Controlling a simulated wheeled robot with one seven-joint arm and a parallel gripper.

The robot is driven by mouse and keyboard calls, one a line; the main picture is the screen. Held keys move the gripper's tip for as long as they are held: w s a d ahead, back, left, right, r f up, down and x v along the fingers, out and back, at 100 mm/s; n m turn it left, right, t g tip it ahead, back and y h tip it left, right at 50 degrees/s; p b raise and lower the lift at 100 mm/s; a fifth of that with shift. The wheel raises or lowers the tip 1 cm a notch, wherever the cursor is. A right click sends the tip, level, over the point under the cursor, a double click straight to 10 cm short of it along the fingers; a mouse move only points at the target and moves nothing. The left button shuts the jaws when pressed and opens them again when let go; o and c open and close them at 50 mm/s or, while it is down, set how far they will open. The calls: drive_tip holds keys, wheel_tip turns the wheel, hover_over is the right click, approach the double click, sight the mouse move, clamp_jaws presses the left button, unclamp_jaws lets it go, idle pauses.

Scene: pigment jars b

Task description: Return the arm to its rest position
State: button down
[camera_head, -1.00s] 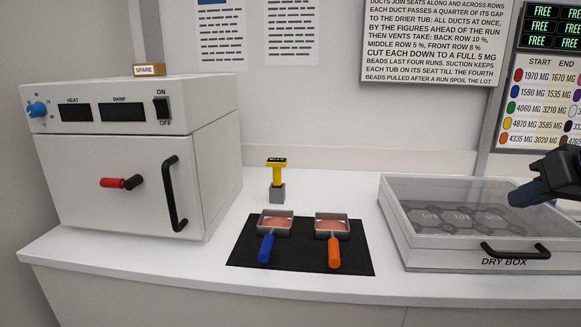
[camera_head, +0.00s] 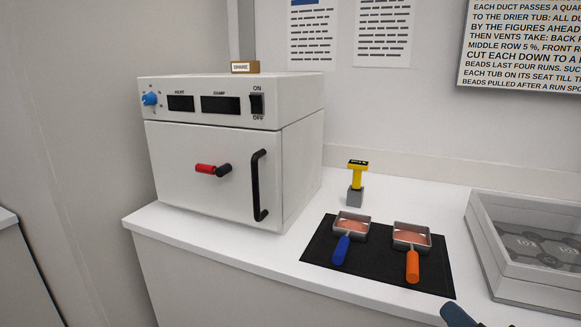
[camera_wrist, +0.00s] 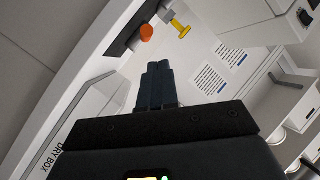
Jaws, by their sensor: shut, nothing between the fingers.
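My gripper (camera_wrist: 158,70) is in the middle of the wrist view, its dark fingers together with nothing between them. In the head view only a dark blue-grey piece of my gripper (camera_head: 458,315) shows at the bottom edge, in front of the counter and left of the dry box (camera_head: 520,285). It touches nothing that I can see. Most of my arm is out of the head view.
A white oven (camera_head: 205,175) with its door shut stands on the counter. A black mat (camera_head: 375,268) holds a blue-handled pan (camera_head: 341,248) and an orange-handled pan (camera_head: 412,264). A yellow stamp (camera_head: 357,175) stands behind. Counter front is clear.

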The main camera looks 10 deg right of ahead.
drive_tip(key=s+a+f, duration=0.5)
drive_tip(key=s, duration=0.3)
drive_tip(key=s+a+f+n+g+y, duration=0.1)
drive_tip(key=s+n, duration=0.8)
drive_tip(key=s, duration=1.3)
drive_tip(key=shift+a+y, duration=0.3)
drive_tip(key=shift+a, duration=0.25)
